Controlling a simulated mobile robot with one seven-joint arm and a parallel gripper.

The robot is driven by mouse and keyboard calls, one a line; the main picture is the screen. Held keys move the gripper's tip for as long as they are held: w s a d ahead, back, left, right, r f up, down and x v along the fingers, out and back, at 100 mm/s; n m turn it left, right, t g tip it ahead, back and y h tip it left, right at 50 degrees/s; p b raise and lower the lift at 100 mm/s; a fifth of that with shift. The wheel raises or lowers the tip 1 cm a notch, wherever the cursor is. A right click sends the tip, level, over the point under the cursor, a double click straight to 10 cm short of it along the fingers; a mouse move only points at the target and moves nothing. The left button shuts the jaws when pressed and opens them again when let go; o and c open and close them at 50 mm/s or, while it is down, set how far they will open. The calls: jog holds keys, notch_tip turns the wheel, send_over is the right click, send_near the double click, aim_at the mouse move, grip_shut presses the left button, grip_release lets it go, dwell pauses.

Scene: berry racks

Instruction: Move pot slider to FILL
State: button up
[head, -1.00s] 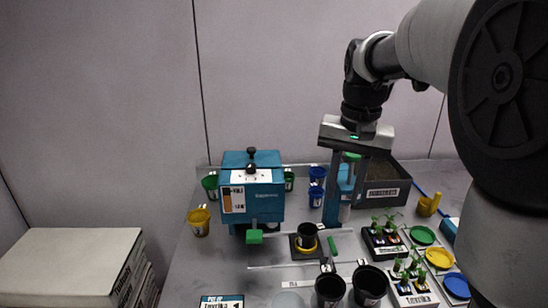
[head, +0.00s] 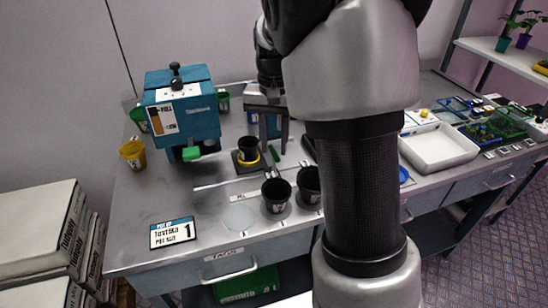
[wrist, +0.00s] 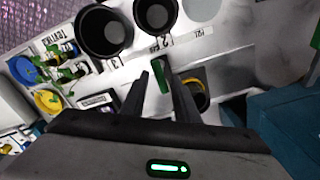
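The pot slider (head: 238,165) is a dark square plate on a pale track, with a black pot (head: 248,147) and a yellow ring on it. It stands just right of the teal machine (head: 180,105). A small green handle (head: 273,154) stands to its right. My gripper (head: 273,140) points down over that handle with its fingers apart. In the wrist view the green handle (wrist: 161,78) shows between the fingertips of my gripper (wrist: 155,68). I cannot tell whether the fingers touch it. The ringed pot (wrist: 196,92) is partly hidden behind the right finger. I cannot read a FILL mark.
Black pots (head: 277,193) stand in front of the track. A yellow cup (head: 133,153) is left of the machine, and a label card (head: 172,233) lies near the front edge. My arm hides much of the table's right half. A white tray (head: 438,148) stands far right.

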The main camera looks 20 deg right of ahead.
aim_at(274, 151)
jog(key=shift+f, duration=2.1)
grip_shut()
jog(key=a+p, duration=0.2)
jog(key=a, duration=0.8)
jog(key=shift+a, duration=0.25)
